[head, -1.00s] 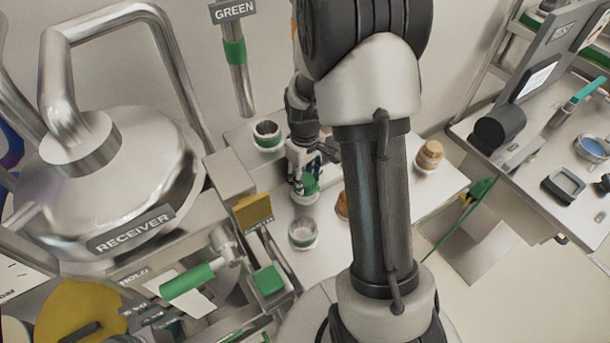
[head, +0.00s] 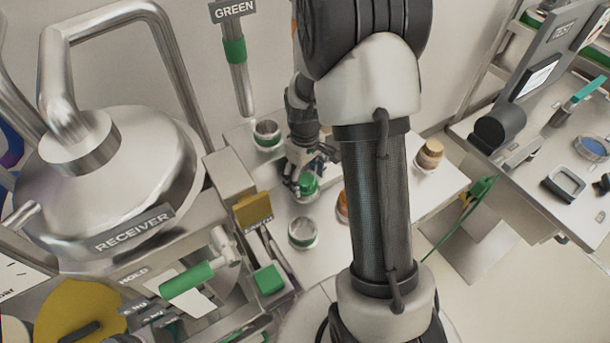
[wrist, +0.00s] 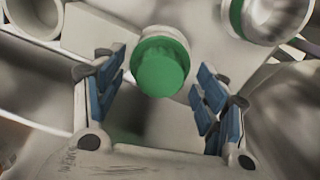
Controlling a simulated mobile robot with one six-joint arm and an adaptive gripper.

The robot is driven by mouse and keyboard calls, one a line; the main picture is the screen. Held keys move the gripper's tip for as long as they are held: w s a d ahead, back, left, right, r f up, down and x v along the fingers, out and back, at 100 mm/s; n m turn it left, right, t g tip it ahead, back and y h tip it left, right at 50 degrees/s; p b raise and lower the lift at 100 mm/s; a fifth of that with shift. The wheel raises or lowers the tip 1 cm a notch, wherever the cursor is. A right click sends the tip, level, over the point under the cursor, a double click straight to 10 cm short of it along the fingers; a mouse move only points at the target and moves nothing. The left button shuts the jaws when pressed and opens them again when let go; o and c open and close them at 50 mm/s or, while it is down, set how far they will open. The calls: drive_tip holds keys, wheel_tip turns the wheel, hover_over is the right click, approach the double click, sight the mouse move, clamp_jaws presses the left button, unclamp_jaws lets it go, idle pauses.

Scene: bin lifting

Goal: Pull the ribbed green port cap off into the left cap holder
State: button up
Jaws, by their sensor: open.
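The green cap (head: 308,184) sits at the end of a pale round fitting, just below my gripper (head: 304,168) in the head view. In the wrist view the cap (wrist: 160,68) faces the camera, its ribs too blurred to make out. My gripper (wrist: 162,78) is open, with blue-padded fingers left and right of the cap. A gap shows on each side, and how deep the cap lies between the fingers is hard to tell.
The steel receiver vessel (head: 110,170) fills the left side. A yellow block (head: 252,210) and a green-handled lever (head: 188,280) stand between it and the white bench. A tan-capped jar (head: 429,154) stands to the right.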

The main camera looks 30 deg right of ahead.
wheel_tip(320, 180, up, 12)
idle(0.7)
idle(0.4)
